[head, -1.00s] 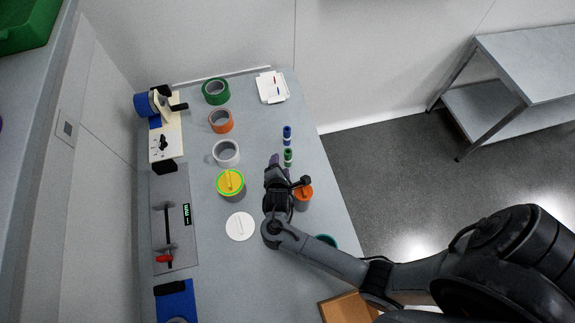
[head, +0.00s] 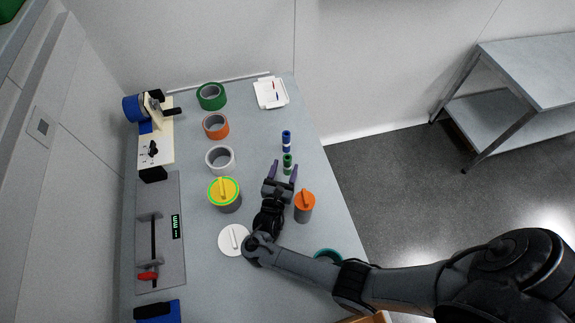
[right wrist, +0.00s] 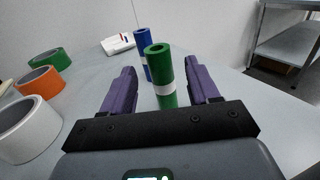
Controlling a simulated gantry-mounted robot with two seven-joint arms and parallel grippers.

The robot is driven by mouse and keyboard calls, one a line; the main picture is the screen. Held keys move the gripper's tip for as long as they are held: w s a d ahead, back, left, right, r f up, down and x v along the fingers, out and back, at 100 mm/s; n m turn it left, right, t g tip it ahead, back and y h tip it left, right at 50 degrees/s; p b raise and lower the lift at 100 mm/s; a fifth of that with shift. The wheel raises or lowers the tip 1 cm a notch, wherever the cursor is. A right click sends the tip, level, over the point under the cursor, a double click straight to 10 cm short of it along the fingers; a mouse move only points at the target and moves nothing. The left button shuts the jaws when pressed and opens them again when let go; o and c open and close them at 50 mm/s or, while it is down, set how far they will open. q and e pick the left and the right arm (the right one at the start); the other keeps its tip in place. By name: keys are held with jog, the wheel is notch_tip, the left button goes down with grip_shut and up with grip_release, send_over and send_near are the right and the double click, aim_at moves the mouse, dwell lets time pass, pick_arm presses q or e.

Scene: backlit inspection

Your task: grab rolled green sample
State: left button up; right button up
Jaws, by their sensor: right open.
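The rolled green sample (head: 287,164) is a small upright green roll with a white band, on the grey table in the head view. My right gripper (head: 283,168) is open, its purple fingers pointing toward the far end of the table, with the green roll at or between the fingertips. In the right wrist view the green roll (right wrist: 161,76) stands between the two open fingers (right wrist: 161,88), with a gap visible on each side. A blue roll (head: 286,141) stands just beyond it. My left gripper is not in view.
An orange-lidded container (head: 304,207) stands close to the right of my right gripper. A yellow-lidded container (head: 225,196) and a white lid (head: 234,240) are to its left. Green (head: 211,96), orange (head: 216,126) and white (head: 220,159) tape rolls line the left side. A white tray (head: 271,93) lies at the back.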

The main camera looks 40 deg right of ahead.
aim_at(289, 156)
jog(key=x, duration=0.5)
jog(key=shift+w+d+b, duration=0.2)
jog(key=shift+d+b, duration=0.1)
jog(key=shift+b, duration=0.1)
jog(key=c, duration=1)
